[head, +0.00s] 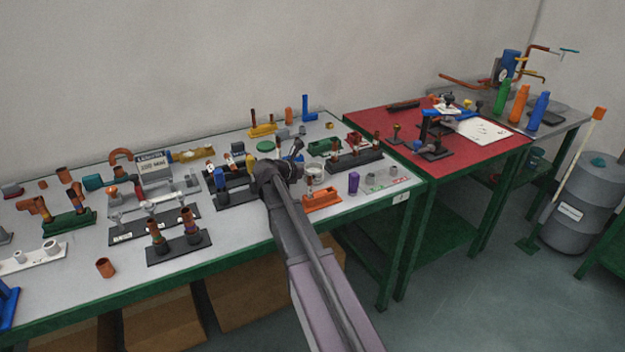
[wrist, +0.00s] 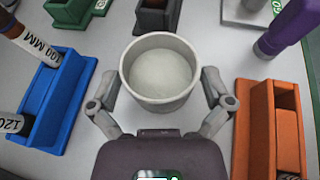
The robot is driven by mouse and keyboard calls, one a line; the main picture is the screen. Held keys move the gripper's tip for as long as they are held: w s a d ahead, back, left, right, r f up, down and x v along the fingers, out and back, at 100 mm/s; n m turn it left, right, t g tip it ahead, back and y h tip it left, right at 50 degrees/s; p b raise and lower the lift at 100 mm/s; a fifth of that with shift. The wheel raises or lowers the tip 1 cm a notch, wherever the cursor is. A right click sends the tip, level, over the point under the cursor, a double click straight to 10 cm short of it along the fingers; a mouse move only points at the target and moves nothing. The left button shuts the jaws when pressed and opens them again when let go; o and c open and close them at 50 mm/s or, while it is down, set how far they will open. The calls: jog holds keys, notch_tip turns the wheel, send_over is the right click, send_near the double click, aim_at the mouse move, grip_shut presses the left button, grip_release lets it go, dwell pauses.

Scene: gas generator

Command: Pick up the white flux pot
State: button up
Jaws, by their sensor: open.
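The white flux pot (wrist: 160,100) is a round, open-topped pot with pale contents. It stands upright on the grey tabletop in the middle of the wrist view. In the head view the pot (head: 314,175) shows just right of my gripper. My gripper (wrist: 160,104) is open, with one finger on the left and one on the right of the pot's near half. I cannot tell whether the fingers touch its wall. In the head view my gripper (head: 298,160) is partly hidden by my own wrist.
A blue holder (wrist: 62,105) with labelled cylinders is left of the pot. An orange holder (wrist: 268,125) is close on the right. A dark holder (wrist: 158,17) and a green one (wrist: 72,12) stand behind. A purple piece (wrist: 285,32) is at upper right.

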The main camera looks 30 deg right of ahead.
aim_at(316, 171)
jog(key=shift+x, duration=1.25)
jog(key=c, duration=0.9)
notch_tip(316, 171, up, 10)
jog(key=p, duration=0.9)
jog(key=shift+p, duration=0.3)
